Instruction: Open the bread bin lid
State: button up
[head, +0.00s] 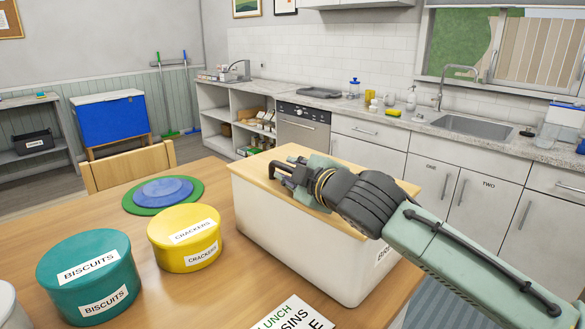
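The bread bin (290,235) is a white box on the wooden table, with a label partly hidden by my arm. Its light wooden lid (262,165) lies flat over the top and looks shut. My gripper (279,178) is over the left part of the lid, its dark fingers pointing left. The fingers look apart, with nothing seen between them. I cannot tell whether they touch the lid. My wrist and forearm cover the lid's middle and right front.
A yellow crackers tin (184,250) and a teal biscuits tin (90,290) stand left of the bin. Stacked blue and green round mats (135,205) lie behind them. A printed card (290,315) is in front. A chair back (130,168) rises beyond the table.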

grip_shut()
dwell(0.8)
